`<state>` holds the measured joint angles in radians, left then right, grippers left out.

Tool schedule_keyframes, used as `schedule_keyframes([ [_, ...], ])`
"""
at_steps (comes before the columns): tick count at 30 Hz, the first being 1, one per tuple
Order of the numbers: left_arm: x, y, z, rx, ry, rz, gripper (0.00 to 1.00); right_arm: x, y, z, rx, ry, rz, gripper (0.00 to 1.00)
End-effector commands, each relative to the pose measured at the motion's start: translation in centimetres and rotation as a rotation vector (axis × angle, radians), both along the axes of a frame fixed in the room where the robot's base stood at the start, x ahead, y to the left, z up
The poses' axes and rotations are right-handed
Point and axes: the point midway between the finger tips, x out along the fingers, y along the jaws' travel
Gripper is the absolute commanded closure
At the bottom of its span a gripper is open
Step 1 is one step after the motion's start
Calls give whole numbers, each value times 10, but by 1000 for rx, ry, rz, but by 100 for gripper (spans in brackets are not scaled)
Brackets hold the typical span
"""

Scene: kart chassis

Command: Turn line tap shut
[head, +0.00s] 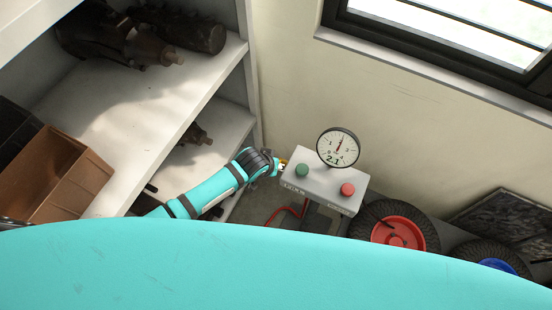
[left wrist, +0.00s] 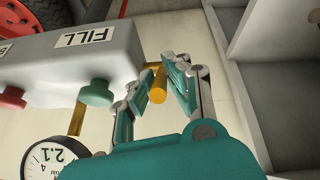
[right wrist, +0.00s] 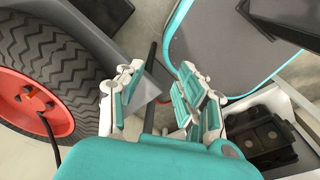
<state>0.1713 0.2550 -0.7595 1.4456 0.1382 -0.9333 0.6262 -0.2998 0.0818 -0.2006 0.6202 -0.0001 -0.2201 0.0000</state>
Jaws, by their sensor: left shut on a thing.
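A light grey box (head: 322,186) carries a green knob (head: 302,170), a red knob (head: 348,190) and a round gauge (head: 338,147) reading 2.1. The line tap's yellow lever (left wrist: 158,88) shows at the box's side in the left wrist view, near a FILL label. My left gripper (left wrist: 157,86) is shut on this lever, with one finger on each side. In the head view the left gripper (head: 279,166) is small at the box's left end, and the lever is mostly hidden. My right gripper (right wrist: 158,92) is open, low beside a tyre, with nothing visibly held.
White shelves (head: 190,110) with dark metal parts and a brown bin (head: 60,178) stand at left. A red-rimmed wheel (head: 398,237) and a blue-rimmed wheel (head: 497,266) are at right. A red hose (head: 288,213) hangs below the box. A teal surface fills the front.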

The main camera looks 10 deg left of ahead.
Motion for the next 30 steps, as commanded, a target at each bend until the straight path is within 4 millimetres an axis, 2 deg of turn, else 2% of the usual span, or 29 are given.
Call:
schedule_keyframes([
  [9, -6, 2, -7, -36, -111, 1, 100, 0, 0, -6, 0, 0, 0, 64],
  [24, -6, 2, -7, -42, -130, 1, 100, 0, 2, -7, 2, 0, -2, 64],
  [27, -6, 2, -7, -42, -130, 1, 100, 4, 1, -6, 1, -4, -3, 77],
  [29, -6, 2, -7, -42, -130, 1, 100, 17, -2, -5, -2, -18, -6, 85],
  [30, -6, 2, -7, -42, -129, 1, 100, 32, -5, -3, -5, -34, -10, 90],
])
